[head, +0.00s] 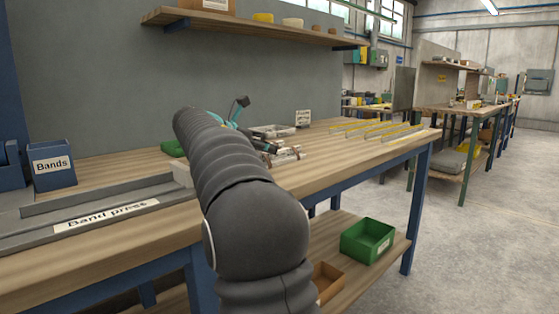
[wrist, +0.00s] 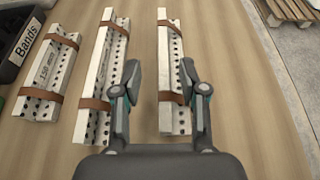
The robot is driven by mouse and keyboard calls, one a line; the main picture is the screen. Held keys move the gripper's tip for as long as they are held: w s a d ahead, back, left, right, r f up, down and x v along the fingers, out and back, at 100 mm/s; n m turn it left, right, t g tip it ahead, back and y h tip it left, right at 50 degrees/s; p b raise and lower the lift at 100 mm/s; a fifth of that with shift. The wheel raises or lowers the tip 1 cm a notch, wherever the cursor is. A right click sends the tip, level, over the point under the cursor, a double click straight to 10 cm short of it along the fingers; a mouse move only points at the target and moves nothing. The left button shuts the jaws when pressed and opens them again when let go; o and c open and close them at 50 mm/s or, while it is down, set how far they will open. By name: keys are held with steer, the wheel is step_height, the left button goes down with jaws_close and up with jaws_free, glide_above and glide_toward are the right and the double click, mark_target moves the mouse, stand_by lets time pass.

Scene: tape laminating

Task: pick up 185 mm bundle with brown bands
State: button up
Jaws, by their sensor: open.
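Three pale perforated bundles with brown bands lie side by side on the wooden bench in the wrist view. The left bundle (wrist: 48,80) is shortest and bears a printed marking too small to read surely. The middle bundle (wrist: 102,70) and the right bundle (wrist: 172,80) are longer; I cannot read a length on either. My gripper (wrist: 160,72) is open above them and empty. Its left finger overlaps the middle bundle, and the right bundle shows between the fingers, nearer the right one. In the head view my arm hides much of the bundles' area.
A dark box labelled Bands (wrist: 24,45) stands at the wrist view's upper left. In the head view, the band press (head: 110,215) is left, yellow-marked strips (head: 375,130) lie right, and a green bin (head: 367,240) sits on the lower shelf. Bench to the bundles' right is clear.

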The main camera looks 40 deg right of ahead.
mark_target(281, 157)
steer(key=x, duration=0.4)
steer(key=shift+s+d+b, duration=0.2)
steer(key=shift+d+b, duration=0.1)
steer(key=shift+d, duration=0.05)
steer(key=shift+c, duration=0.3)
jaws_close()
steer(key=shift+r, duration=0.1)
